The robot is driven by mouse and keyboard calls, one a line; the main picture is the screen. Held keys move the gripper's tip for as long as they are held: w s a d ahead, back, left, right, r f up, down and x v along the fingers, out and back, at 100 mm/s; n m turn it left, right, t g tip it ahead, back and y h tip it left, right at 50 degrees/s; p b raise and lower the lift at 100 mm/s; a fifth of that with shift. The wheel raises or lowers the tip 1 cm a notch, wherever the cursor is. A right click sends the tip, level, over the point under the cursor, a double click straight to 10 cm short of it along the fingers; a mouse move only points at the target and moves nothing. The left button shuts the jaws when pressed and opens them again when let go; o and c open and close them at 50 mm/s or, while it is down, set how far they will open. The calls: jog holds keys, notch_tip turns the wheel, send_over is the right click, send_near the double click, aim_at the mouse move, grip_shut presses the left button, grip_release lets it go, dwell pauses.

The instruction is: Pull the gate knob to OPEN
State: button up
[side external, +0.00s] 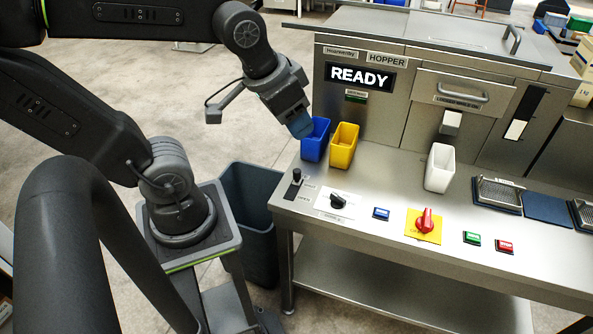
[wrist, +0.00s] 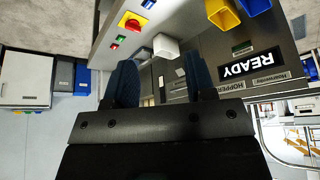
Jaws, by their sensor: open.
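The gate knob (side external: 296,176) is a small black knob standing upright in a dark slot at the left front corner of the steel counter. Small labels sit beside the slot; the nearer one seems to read OPEN. The knob is at the far end of the slot. My gripper (side external: 300,125) is above and beyond the knob, beside the blue bin, tilted downward and apart from the knob. In the wrist view, my gripper (wrist: 162,78) shows two blue-padded fingers spread apart with nothing between them. I cannot make out the knob in the wrist view.
A blue bin (side external: 315,140) and a yellow bin (side external: 343,146) stand close to my gripper. A black rotary knob (side external: 338,201), a red switch (side external: 426,221) and a white cup (side external: 439,168) are on the counter. A READY display (side external: 360,77) is behind. A grey bin (side external: 248,210) stands below left.

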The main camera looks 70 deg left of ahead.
jog(key=w+a+f+n+g, duration=0.3)
jog(key=w+a+f, duration=0.2)
jog(key=w+a, duration=0.15)
jog(key=n+g, duration=0.2)
send_over(296, 171)
notch_tip(296, 171, down, 10)
notch_tip(296, 171, down, 14)
jog(key=shift+w+r, duration=0.1)
jog(key=shift+c, duration=0.4)
grip_shut()
